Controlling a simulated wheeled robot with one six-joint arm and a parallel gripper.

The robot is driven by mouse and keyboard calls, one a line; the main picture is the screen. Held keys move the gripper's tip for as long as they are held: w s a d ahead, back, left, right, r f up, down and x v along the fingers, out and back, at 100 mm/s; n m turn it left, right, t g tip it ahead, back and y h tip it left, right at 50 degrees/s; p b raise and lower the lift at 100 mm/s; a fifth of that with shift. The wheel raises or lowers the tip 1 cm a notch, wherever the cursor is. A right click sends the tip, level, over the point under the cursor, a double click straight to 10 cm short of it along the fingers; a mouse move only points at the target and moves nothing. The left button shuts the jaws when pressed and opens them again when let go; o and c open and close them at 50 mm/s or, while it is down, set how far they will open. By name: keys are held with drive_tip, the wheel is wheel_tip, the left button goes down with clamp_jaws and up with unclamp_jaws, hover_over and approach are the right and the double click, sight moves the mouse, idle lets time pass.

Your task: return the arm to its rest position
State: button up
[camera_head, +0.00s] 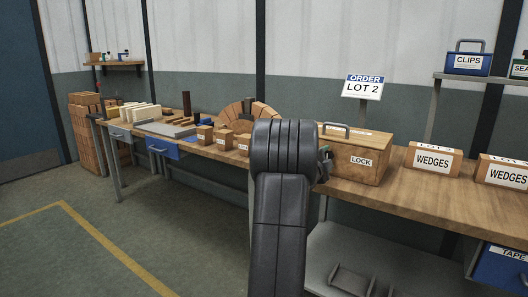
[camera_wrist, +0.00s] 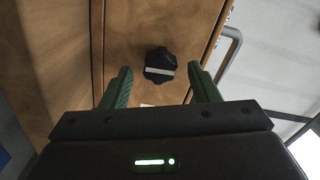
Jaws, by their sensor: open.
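My arm (camera_head: 283,190) rises in the middle of the camera_head view and hides most of my gripper; only a small bit shows against the left end of the wooden LOCK box (camera_head: 368,170). In the camera_wrist view my gripper (camera_wrist: 162,84) is open, its two green fingers apart with nothing between their tips. Just beyond the tips is a dark knob (camera_wrist: 160,59) with a pale bar across it, on a wooden face (camera_wrist: 130,30). I cannot tell the exact gap between fingers and knob.
The LOCK box stands on a long wooden workbench (camera_head: 418,202). WEDGES boxes (camera_head: 432,160) stand to its right. The ORDER LOT 2 sign (camera_head: 363,87) is behind it. A brick arch (camera_head: 232,110), small blocks (camera_head: 224,138) and blue drawers (camera_head: 163,149) are left. Open floor lies front left.

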drive_tip(key=shift+w+d, duration=0.25)
drive_tip(key=shift+w, duration=0.25)
drive_tip(key=shift+s, duration=0.1)
drive_tip(key=v, duration=1.4)
drive_tip(key=x, duration=1.4)
drive_tip(key=shift+d, duration=0.1)
drive_tip(key=shift+r+n+p, duration=0.3)
drive_tip(key=shift+n+p, duration=0.75)
drive_tip(key=shift+n, duration=0.05)
drive_tip(key=n+p, duration=0.4)
drive_tip(key=n, duration=0.2)
drive_tip(key=shift+a+p, duration=0.2)
drive_tip(key=shift+p, duration=0.1)
drive_tip(key=n+p, duration=0.4)
drive_tip(key=n, duration=0.1)
drive_tip(key=shift+a+r, duration=0.1)
drive_tip(key=n+p, duration=0.1)
drive_tip(key=n, duration=0.1)
drive_tip(key=n+p, duration=0.2)
drive_tip(key=shift+w+f, duration=0.2)
